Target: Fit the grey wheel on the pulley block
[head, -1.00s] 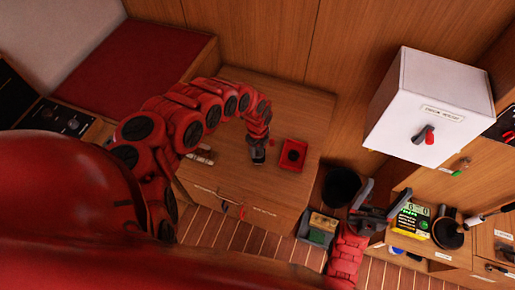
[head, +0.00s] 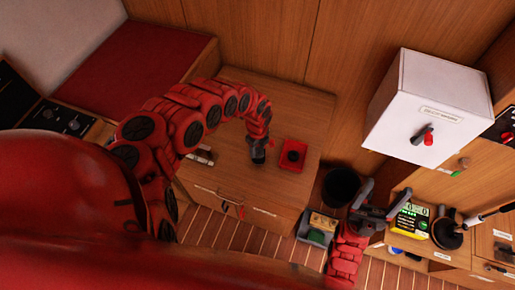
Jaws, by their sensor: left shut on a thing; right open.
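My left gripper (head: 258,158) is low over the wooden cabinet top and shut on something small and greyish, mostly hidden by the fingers. I cannot tell if it is the grey wheel. A red square tray or block (head: 302,146) lies just right of it, apart from the gripper, with a dark round part (head: 293,156) in its middle. I cannot tell if this is the pulley block. A small red bit (head: 272,142) shows beside the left gripper. My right gripper (head: 384,196) is open and empty, out past the cabinet's right side.
The wooden cabinet top (head: 290,105) is mostly clear behind the tray. A black bin (head: 340,186) and a grey box (head: 318,230) stand to the right. A white box (head: 428,105) juts out at upper right.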

